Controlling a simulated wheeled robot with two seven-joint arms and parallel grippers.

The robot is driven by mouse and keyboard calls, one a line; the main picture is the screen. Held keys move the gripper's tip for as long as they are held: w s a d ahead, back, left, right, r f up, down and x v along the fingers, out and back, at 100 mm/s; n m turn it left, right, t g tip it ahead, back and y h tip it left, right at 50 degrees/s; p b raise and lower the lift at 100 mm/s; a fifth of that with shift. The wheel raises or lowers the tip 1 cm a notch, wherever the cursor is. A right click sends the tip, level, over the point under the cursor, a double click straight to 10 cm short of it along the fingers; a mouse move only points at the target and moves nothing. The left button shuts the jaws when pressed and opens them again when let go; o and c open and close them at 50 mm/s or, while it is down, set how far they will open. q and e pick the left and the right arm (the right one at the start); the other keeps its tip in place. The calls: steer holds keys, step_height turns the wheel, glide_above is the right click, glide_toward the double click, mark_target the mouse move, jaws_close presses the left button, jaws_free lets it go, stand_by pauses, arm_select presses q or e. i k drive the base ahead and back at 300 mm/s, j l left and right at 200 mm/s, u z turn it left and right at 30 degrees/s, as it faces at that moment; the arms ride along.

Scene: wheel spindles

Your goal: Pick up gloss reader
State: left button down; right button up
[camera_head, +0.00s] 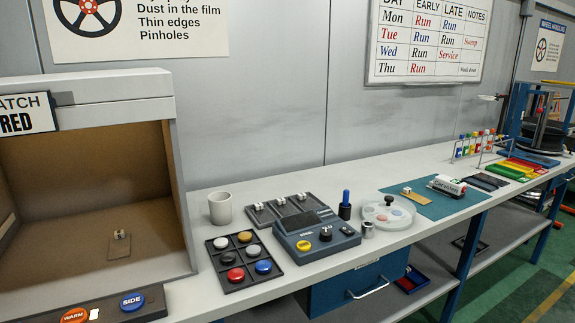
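A blue-grey instrument (312,239) with a dark screen, a yellow button and a black knob stands nearer, at the middle of the bench. Neither of my grippers is in view, and nothing touches these things.
The long bench (345,166) also holds a white mug (220,208), a black tray (243,285) of coloured discs, a round pale dish (379,220) and a blue-handled tool (345,205). A light booth (180,225) stands at left.

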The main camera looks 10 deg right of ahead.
mark_target(452, 188)
steer(key=z, duration=1.25)
